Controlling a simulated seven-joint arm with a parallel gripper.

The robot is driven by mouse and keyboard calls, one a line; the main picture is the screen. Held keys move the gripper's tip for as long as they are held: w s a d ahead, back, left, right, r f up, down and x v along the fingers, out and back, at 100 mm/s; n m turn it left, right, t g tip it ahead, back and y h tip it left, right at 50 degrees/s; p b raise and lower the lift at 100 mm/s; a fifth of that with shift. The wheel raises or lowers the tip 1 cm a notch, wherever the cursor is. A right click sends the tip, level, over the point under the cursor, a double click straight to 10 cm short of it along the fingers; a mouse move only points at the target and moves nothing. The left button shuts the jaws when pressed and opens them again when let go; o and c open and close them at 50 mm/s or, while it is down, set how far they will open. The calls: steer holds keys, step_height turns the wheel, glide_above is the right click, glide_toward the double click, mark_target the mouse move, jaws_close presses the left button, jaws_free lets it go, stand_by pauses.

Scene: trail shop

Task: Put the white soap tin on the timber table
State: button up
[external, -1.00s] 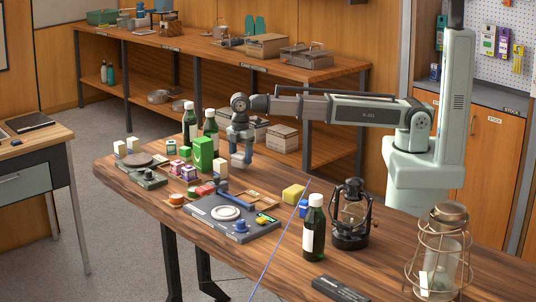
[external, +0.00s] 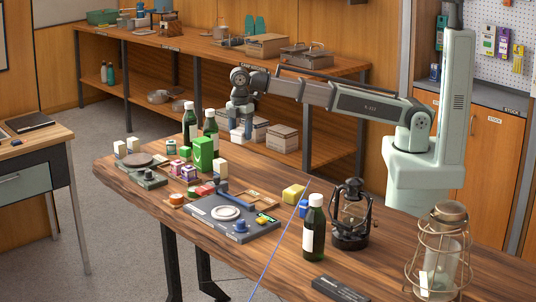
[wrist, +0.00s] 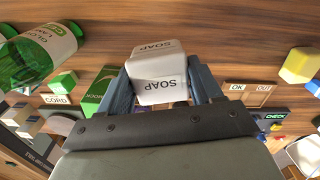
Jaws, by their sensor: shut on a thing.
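The white soap tin (wrist: 157,72), marked SOAP, is between my gripper's fingers (wrist: 158,88) in the wrist view. My gripper is shut on it. In the external view my gripper (external: 240,130) is above the far side of the timber table (external: 262,172), with a bit of the white tin (external: 236,133) showing between the fingers. The tin is held clear of the tabletop.
Dark green bottles (external: 190,122) and a green box (external: 203,154) stand left of my gripper. Bare wood lies below and right of my gripper.

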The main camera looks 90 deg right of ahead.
mark_target(240, 130)
step_height(240, 130, up, 10)
steer(key=s+a+n, duration=0.3)
steer(key=a, duration=1)
steer(key=s+a+n, duration=0.2)
steer(key=a, duration=1.2)
steer(key=s+a+n, duration=0.3)
steer(key=a, duration=1)
steer(key=s+a+n, duration=0.7)
steer(key=s+a, duration=2.3)
steer(key=a, duration=0.2)
steer(key=shift+n, duration=0.3)
steer(key=shift+s+a+f, duration=0.1)
steer(key=shift+f, duration=3.35)
steer(key=shift+s+a+f, duration=0.15)
steer(key=shift+f, duration=3.35)
steer(key=shift+s+a+f, duration=0.1)
steer(key=shift+f, duration=3.35)
steer(key=shift+f, duration=0.2)
